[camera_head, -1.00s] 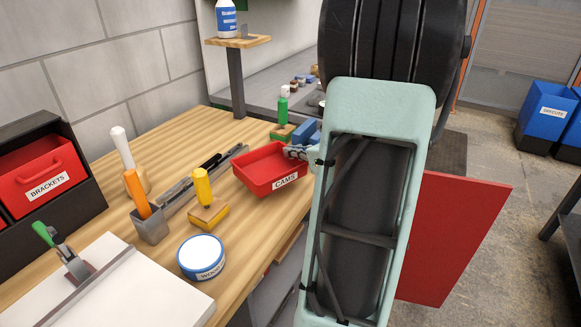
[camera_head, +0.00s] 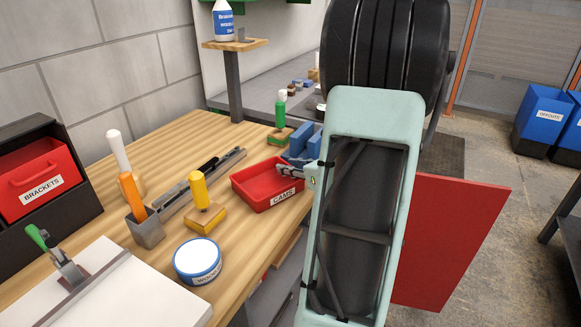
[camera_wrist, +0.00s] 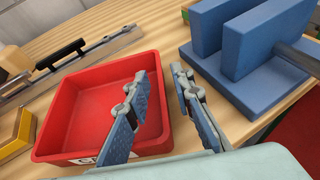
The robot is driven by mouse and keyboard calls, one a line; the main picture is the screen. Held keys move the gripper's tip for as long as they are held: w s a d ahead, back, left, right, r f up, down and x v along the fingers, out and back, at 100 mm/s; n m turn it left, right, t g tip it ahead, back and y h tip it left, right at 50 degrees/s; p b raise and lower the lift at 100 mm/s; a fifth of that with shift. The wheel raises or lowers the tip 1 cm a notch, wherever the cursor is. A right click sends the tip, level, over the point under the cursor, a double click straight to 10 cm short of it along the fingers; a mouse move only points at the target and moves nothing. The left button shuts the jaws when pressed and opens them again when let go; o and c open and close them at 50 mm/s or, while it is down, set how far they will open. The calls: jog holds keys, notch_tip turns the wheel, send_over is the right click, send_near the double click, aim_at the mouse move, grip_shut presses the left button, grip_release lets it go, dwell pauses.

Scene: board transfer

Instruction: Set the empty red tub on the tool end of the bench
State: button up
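The red tub (camera_head: 263,195), labelled CAMS, rests flat on the wooden bench (camera_head: 178,140) near its front edge. It looks empty, and it also shows in the wrist view (camera_wrist: 85,105). My gripper (camera_wrist: 160,72) is open at the tub's right wall. One finger is over the tub's inside and the other outside, with the wall between them and gaps showing. In the head view my arm hides most of my gripper. A blue vise-like tool (camera_head: 302,140) stands just behind and right of the tub; it also shows in the wrist view (camera_wrist: 250,60).
Left of the tub are a yellow-handled block (camera_head: 203,215), a long metal rail (camera_head: 195,185), a round tin (camera_head: 197,260) and a grey holder (camera_head: 146,230). The BRACKETS bin (camera_head: 40,180) is at far left.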

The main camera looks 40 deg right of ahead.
jog(key=shift+r, duration=0.1)
jog(key=shift+s+r, duration=0.15)
jog(key=shift+s, duration=0.05)
jog(key=p+v, duration=0.1)
jog(key=v, duration=1)
jog(key=shift+s+p, duration=0.3)
jog(key=shift+p, duration=0.05)
jog(key=shift+r, duration=0.1)
